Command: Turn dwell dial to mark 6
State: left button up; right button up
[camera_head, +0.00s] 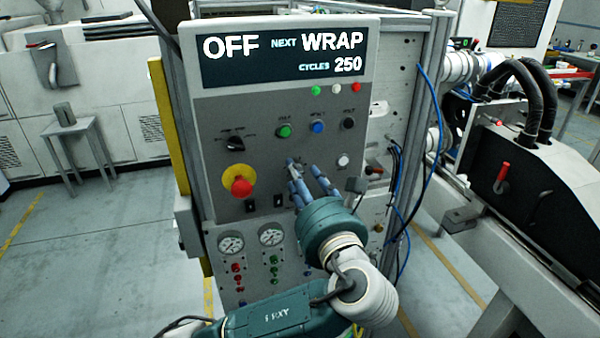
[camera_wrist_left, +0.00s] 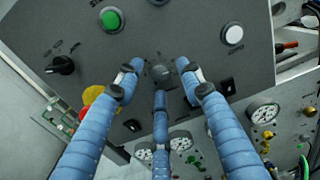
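A dark round dial (camera_wrist_left: 162,76) with faint marks around it sits on the grey control panel (camera_head: 215,110). In the left wrist view it lies between the fingertips of my left gripper (camera_wrist_left: 158,72), with two blue fingers above to its sides and one below. The fingers are spread with gaps to the dial, and I cannot tell whether any touches it. In the head view my left gripper (camera_head: 305,170) is at the panel's middle, and its fingers largely hide the dial. The dial's label and setting are not readable. My right gripper is not in view.
A red emergency button (camera_head: 241,187) on a yellow disc and a black selector knob (camera_head: 235,143) are left of the gripper. Green (camera_head: 284,131) and blue (camera_head: 317,127) buttons are above, a white button (camera_head: 343,160) right. Gauges (camera_head: 231,244) are below. The display reads OFF, WRAP, 250.

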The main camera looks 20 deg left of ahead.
pick_arm(q)
jog(key=shift+w+a, duration=0.3)
jog(key=shift+w, duration=0.15)
grip_shut()
jog(key=shift+n, duration=0.4)
dwell(0.3)
